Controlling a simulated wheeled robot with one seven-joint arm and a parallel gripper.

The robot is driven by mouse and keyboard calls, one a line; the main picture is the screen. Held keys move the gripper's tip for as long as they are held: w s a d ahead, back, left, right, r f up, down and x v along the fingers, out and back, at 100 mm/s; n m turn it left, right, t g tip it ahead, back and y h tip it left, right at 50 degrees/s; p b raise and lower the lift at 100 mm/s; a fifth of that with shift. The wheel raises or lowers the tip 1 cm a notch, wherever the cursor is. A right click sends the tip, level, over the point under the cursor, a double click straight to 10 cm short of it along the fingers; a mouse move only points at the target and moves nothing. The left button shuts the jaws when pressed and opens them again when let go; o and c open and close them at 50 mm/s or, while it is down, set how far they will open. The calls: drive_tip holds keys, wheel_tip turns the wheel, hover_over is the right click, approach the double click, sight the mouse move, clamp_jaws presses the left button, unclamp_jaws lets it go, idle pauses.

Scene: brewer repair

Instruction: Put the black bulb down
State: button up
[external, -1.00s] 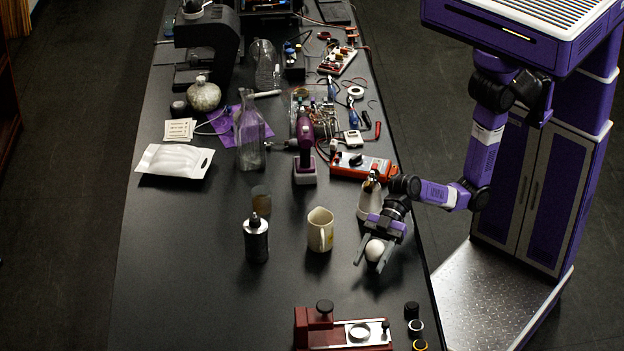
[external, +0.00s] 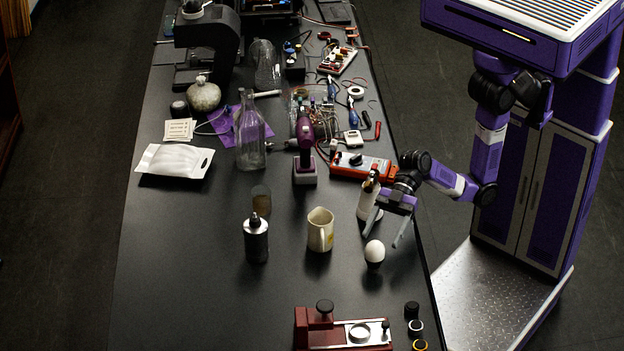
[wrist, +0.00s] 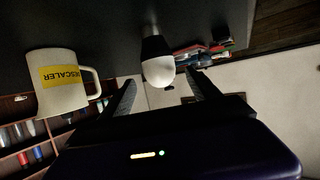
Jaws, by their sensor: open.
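The bulb (external: 374,250) stands upright on the black table, a white dome over a dark base. It also shows in the wrist view (wrist: 158,70), with its black base (wrist: 153,45) against the table. My gripper (external: 384,235) is open and empty, raised just behind the bulb in the external view. In the wrist view its two fingers (wrist: 162,82) are spread either side of the dome's end, with visible gaps. I cannot tell from these views exactly how far they are from it.
A cream mug (external: 318,230) stands left of the bulb, with a dark bottle (external: 256,240) beyond it. A pale bottle (external: 367,202) is close to my gripper. A red device (external: 318,330) and several small rings lie at the front. The table between is clear.

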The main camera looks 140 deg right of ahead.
drive_tip(key=v, duration=0.3)
drive_tip(key=shift+s+r, duration=0.15)
drive_tip(key=shift+s, duration=0.2)
drive_tip(key=shift+w+d+r, duration=0.1)
idle(1.0)
drive_tip(key=s+d+r+m+t+h, duration=0.2)
drive_tip(key=d+r+m+t+h, duration=0.1)
drive_tip(key=d+m+t+h, duration=0.15)
drive_tip(key=s+a+f+g, duration=0.1)
drive_tip(key=s+a+f, duration=0.2)
drive_tip(key=s, duration=0.5)
drive_tip(key=s+a+f+n+g+y, duration=0.1)
drive_tip(key=s+a+f, duration=0.3)
drive_tip(key=s, duration=0.4)
drive_tip(key=s+a+f+n+g, duration=0.1)
drive_tip(key=s+a+f, duration=0.3)
drive_tip(key=s, duration=0.5)
drive_tip(key=shift+y, duration=0.25)
